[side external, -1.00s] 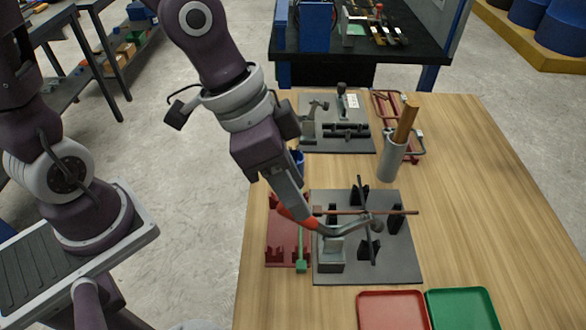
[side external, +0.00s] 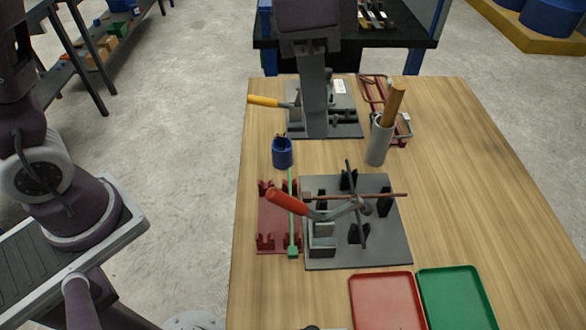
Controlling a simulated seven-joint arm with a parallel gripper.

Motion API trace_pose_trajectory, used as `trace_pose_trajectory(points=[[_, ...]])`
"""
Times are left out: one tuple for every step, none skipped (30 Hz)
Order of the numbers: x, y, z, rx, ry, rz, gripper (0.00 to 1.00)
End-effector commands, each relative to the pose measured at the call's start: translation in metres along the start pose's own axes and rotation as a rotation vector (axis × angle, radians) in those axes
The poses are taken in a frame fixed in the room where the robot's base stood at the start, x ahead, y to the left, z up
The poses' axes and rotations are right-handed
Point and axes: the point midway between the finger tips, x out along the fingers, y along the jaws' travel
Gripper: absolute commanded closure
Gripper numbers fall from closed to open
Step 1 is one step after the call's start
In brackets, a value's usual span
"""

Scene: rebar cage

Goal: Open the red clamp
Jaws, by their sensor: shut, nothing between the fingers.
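The red clamp (side external: 288,202) has a red handle sticking out to the left and slightly up. Its grey lever runs right to the crossing of a brown horizontal rod (side external: 385,196) and a dark rod (side external: 357,215). It stands on a grey block (side external: 322,240) on the near grey plate (side external: 385,252). Whether its jaw presses on the rods is hard to tell. My gripper (side external: 317,134) is shut and empty, pointing down over the far grey plate (side external: 350,130), well behind the red clamp and apart from it. It hides part of the far fixture.
A yellow-handled clamp (side external: 263,100) is beside my gripper. A blue cup (side external: 282,153), a grey cylinder (side external: 379,143) with a wooden stick, and a red rack (side external: 270,225) with a green bar (side external: 291,215) stand nearby. Red (side external: 381,303) and green (side external: 455,300) trays lie in front.

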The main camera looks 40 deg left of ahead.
Motion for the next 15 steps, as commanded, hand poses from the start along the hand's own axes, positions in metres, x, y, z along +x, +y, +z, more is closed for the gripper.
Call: trace_pose_trajectory(points=[[-0.001,-0.004,-0.007,0.007,-0.05,-0.031,1.0],[-0.002,-0.008,-0.008,-0.001,-0.08,-0.055,1.0],[-0.003,-0.013,-0.01,-0.012,-0.113,-0.085,1.0],[-0.004,-0.016,-0.011,-0.018,-0.132,-0.104,1.0],[-0.004,-0.017,-0.011,-0.024,-0.146,-0.118,1.0],[-0.004,-0.019,-0.011,-0.029,-0.157,-0.132,1.0],[-0.003,-0.02,-0.011,-0.033,-0.163,-0.137,1.0],[-0.001,-0.021,-0.011,-0.035,-0.166,-0.139,1.0],[0.003,-0.022,-0.009,-0.036,-0.167,-0.14,1.0],[0.008,-0.023,-0.008,-0.036,-0.168,-0.139,1.0],[0.013,-0.023,-0.007,-0.035,-0.168,-0.139,1.0],[0.021,-0.024,-0.005,-0.035,-0.168,-0.138,1.0],[0.027,-0.025,-0.005,-0.034,-0.168,-0.138,1.0],[0.034,-0.026,-0.004,-0.034,-0.168,-0.138,1.0],[0.043,-0.027,-0.002,-0.033,-0.167,-0.137,1.0]])
